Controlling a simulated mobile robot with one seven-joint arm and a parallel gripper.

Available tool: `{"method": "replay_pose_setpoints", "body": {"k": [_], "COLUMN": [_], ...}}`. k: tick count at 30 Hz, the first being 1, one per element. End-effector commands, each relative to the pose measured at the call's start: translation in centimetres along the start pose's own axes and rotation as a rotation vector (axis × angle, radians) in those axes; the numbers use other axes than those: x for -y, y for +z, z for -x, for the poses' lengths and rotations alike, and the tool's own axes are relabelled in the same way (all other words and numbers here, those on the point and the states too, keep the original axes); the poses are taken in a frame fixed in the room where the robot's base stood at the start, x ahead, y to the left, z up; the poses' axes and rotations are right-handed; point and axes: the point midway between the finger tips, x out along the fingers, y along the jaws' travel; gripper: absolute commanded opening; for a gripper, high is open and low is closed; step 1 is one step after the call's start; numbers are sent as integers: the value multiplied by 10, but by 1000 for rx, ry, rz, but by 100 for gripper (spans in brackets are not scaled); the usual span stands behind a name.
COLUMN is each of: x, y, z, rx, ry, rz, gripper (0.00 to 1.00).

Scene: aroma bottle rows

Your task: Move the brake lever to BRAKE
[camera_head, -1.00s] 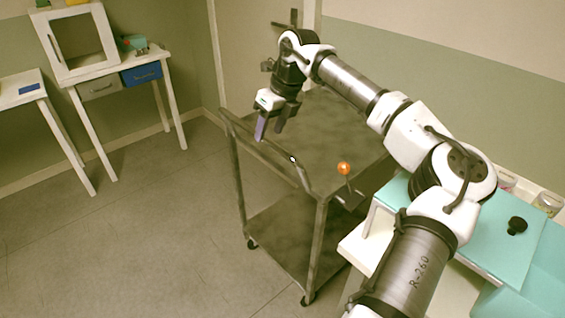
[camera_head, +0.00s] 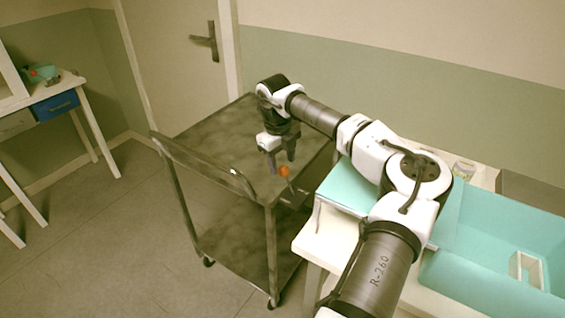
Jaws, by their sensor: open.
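The brake lever (camera_head: 284,172) has an orange ball knob on a thin dark stem, at the near right corner of the dark metal cart (camera_head: 215,137). My gripper (camera_head: 281,165) points down over the cart top, its fingers open, close to the orange knob. No BRAKE marking can be read from here. The lower part of the stem is small and hard to make out.
The cart's push handle (camera_head: 190,163) runs along its left side. A white table with a teal tray (camera_head: 455,268) stands close at the right. A door (camera_head: 180,60) is behind the cart. A table with a blue drawer (camera_head: 55,104) is at far left. Floor at the left is free.

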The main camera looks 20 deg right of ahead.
Motion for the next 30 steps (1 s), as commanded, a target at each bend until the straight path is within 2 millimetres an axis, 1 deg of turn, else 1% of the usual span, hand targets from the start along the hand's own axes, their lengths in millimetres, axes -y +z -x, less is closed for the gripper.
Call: {"method": "replay_pose_setpoints", "body": {"k": [3, 6, 9, 16, 17, 27, 28, 30], "x": [0, 0, 0, 0, 0, 0, 0, 0], "y": [0, 0, 0, 0, 0, 0, 0, 0], "z": [-14, -22, -25, -26, -26, -25, -25, -25], "rx": [0, 0, 0, 0, 0, 0, 1, 1], "ry": [2, 1, 0, 0, 0, 0, 0, 0], "rz": [-1, -1, 0, 0, 0, 0, 0, 0], "gripper": [50, 50, 50, 50, 47, 3, 0, 0]}}
